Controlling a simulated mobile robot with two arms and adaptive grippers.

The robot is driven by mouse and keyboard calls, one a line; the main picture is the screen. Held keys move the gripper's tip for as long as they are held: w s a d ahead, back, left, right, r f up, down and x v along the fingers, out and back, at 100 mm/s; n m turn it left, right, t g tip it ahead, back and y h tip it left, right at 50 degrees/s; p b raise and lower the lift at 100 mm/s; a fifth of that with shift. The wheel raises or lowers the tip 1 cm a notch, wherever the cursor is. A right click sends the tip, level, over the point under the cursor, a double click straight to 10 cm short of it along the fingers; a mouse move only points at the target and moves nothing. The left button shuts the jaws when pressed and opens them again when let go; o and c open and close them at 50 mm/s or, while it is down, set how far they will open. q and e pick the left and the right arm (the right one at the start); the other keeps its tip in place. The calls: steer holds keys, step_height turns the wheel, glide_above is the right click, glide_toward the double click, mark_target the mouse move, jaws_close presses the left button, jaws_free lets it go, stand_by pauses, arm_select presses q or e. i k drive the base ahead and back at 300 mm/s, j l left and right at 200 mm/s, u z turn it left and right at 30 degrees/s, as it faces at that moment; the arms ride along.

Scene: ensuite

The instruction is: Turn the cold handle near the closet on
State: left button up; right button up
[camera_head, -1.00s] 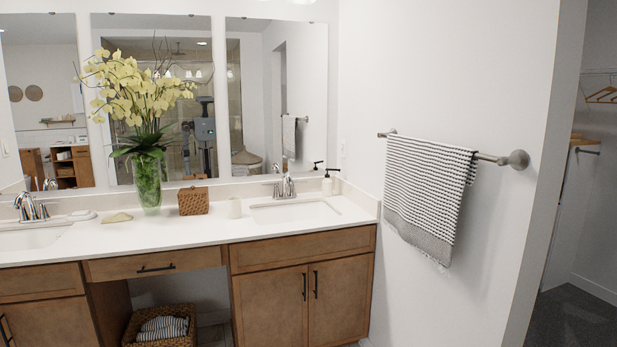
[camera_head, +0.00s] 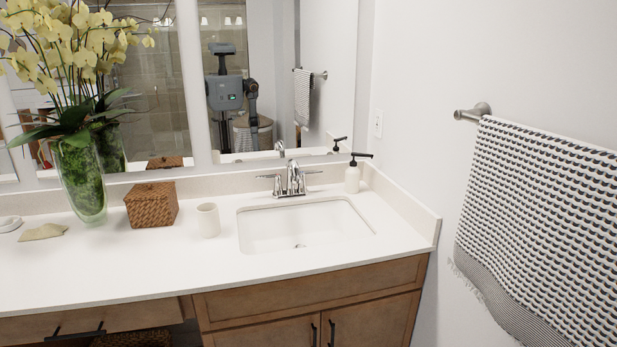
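The chrome faucet (camera_head: 291,180) stands behind the right-hand sink (camera_head: 300,228) on the white counter. It has a central spout and two lever handles. The left lever (camera_head: 269,178) points left and the right lever (camera_head: 312,173) points right. The basin looks empty, and I cannot make out any running water. The closet is out of view now; in the earlier frame it is at the right, past the towel wall. Neither of my grippers shows in front of the camera. My body shows small in the mirror (camera_head: 325,70), where finger states are too small to tell.
A soap dispenser (camera_head: 353,176) stands right of the faucet. A cup (camera_head: 208,220), a woven box (camera_head: 151,204) and a glass vase (camera_head: 82,180) of flowers stand to the left. A towel (camera_head: 540,225) hangs from a wall bar at the right. The counter front (camera_head: 170,265) is clear.

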mark_target(303, 174)
steer(key=i+l, duration=0.15)
steer(key=i, duration=0.35)
steer(key=i+l, duration=0.15)
steer(key=i, duration=0.35)
